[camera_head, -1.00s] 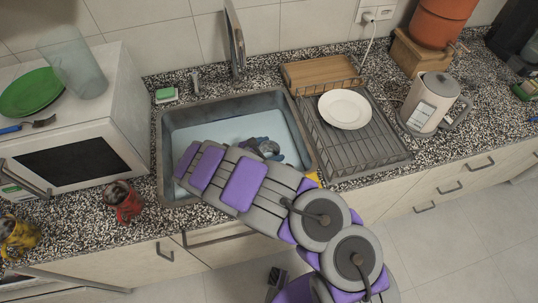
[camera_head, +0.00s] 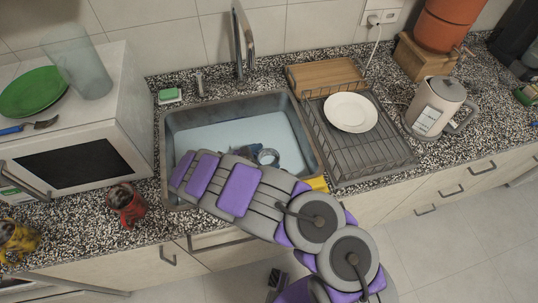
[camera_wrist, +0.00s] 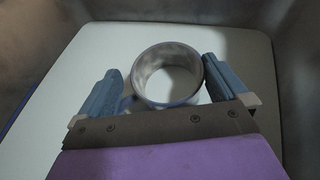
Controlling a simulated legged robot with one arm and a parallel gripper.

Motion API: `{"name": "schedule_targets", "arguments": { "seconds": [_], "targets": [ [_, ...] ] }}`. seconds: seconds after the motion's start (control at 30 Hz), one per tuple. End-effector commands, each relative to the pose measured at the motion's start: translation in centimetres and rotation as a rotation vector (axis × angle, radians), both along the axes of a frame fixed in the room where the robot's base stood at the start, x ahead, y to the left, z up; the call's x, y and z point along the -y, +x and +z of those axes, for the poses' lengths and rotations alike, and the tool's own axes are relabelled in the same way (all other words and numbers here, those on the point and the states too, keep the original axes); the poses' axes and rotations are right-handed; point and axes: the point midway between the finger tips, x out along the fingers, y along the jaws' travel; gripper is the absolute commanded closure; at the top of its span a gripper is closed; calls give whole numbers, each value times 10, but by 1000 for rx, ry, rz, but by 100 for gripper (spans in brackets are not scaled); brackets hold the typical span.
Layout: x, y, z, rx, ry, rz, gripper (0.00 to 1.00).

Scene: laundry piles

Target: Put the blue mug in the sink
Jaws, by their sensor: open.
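The mug (camera_wrist: 168,76) sits inside the sink (camera_head: 230,103). My gripper (camera_wrist: 162,68) is open, with one blue finger on each side of the mug.
A faucet (camera_head: 242,40) stands behind the sink. A dish rack (camera_head: 375,160) with a white plate (camera_head: 350,112) is to the right, and a kettle (camera_head: 435,108) beyond it. A microwave (camera_head: 80,150) and a red mug-like object (camera_head: 127,204) are to the left.

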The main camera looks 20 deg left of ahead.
Motion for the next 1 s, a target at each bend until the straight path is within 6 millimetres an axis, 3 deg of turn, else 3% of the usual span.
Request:
{"name": "schedule_targets", "arguments": {
  "seconds": [0.23,0.5,0.83,1.0],
  "targets": [
    [-25,-37,25,2,5,2,0],
    [-50,-64,36,1,-1,-1,0],
    [-51,-69,38,1,-1,-2,0],
    [-32,-54,55,25,17,-58,0]
  ]
}}
